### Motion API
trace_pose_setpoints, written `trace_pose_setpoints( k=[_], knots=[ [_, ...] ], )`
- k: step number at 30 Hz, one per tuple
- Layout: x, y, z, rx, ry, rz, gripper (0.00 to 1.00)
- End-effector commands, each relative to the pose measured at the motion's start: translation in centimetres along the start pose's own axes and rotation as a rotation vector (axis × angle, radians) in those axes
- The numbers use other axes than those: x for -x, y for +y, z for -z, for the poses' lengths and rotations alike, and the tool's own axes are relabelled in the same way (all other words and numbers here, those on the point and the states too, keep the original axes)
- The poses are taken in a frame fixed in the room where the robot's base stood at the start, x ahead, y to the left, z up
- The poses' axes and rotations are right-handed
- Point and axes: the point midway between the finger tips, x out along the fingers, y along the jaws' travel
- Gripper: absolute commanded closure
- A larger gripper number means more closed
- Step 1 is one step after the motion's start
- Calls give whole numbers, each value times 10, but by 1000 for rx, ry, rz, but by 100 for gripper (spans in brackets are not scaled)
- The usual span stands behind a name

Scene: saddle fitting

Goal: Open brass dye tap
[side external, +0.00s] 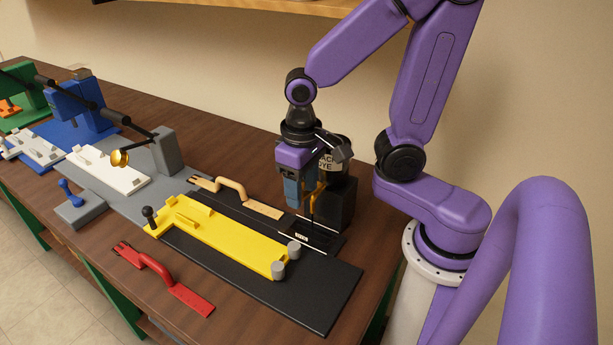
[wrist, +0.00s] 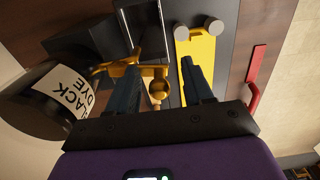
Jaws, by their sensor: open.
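The brass dye tap (wrist: 140,69) is in the wrist view, fixed to the dark dye container (wrist: 32,100) with a white "BLACK DYE" label. A round brass knob (wrist: 158,90) hangs off the tap. My gripper (wrist: 158,76) is open, with one finger on each side of the knob. I cannot tell whether either finger touches it. In the side view my gripper (side external: 301,205) points down beside the container (side external: 331,147), and the tap is mostly hidden behind the fingers.
A black block (side external: 338,204) stands under the container. A dark tray (side external: 328,246) lies below the tap. A yellow fixture (side external: 225,238) on a black plate lies in front. A red-handled tool (side external: 163,279) and a tan-handled tool (side external: 235,195) lie nearby.

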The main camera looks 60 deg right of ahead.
Motion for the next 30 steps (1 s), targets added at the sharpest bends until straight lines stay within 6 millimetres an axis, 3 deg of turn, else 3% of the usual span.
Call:
trace_pose_setpoints(
  k=[24, 30],
  knots=[
    [54, 0, 1, -1, 5, 1, 49],
    [59, 0, 1, -1, 3, 0, 49]
  ],
)
